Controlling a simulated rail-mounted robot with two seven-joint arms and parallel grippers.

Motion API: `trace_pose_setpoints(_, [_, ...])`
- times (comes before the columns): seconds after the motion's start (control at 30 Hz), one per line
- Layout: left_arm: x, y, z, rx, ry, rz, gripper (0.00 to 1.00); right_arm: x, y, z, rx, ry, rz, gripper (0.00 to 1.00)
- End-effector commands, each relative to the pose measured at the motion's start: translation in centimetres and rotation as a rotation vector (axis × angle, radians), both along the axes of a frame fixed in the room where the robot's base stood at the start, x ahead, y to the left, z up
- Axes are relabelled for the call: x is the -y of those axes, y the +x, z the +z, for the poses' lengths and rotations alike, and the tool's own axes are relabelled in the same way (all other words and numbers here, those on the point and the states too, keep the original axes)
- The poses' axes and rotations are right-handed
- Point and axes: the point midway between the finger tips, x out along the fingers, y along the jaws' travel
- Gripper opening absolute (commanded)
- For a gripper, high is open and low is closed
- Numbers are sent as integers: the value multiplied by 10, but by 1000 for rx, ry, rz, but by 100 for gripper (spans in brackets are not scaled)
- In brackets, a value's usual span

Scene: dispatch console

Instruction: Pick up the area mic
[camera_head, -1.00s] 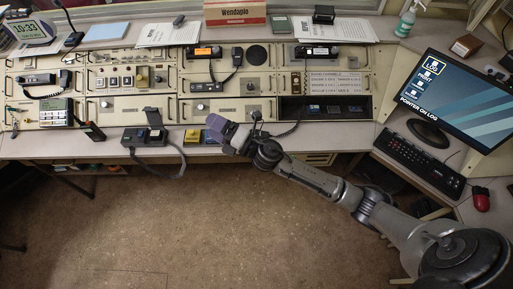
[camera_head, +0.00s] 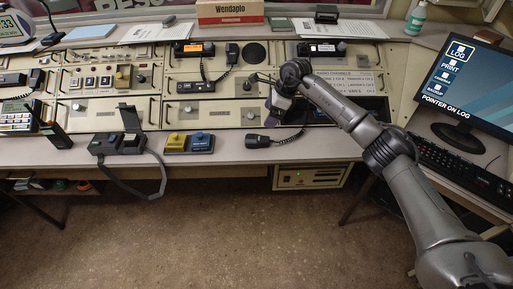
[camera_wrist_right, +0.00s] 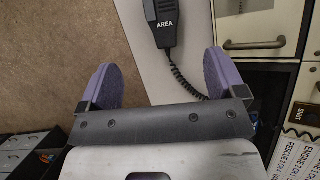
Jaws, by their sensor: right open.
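The area mic (camera_head: 256,140) is a small black hand mic lying on the front strip of the desk, with a coiled cord running off to its right. In the right wrist view the mic (camera_wrist_right: 165,24), lettered AREA, is cut off by the top edge, ahead of the fingers. My right gripper (camera_wrist_right: 160,80) has its two purple fingers wide apart with nothing between them. In the head view my right gripper (camera_head: 279,103) is over the console just behind and right of the mic, partly hidden by my wrist. My left gripper is not in view.
A yellow and blue pair of small units (camera_head: 189,142) sits left of the mic. A black phone-like unit (camera_head: 128,143) with a looping cord stands farther left. The keyboard (camera_head: 463,170) and monitor (camera_head: 462,92) are at the right. The desk strip around the mic is mostly clear.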

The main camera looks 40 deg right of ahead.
Motion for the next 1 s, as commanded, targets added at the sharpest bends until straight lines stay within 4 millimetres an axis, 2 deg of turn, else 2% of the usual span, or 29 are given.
trace_pose_setpoints(0.2, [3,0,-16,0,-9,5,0,-5,7,-36,-14,-13,-2,89])
trace_pose_setpoints(0.4, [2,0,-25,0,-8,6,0,-14,15,-64,-14,-12,-2,89])
trace_pose_setpoints(0.77, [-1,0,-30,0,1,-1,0,-19,21,-79,-11,-12,-2,89])
trace_pose_setpoints(1.0, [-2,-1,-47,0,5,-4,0,-26,27,-103,-12,-10,-2,89])
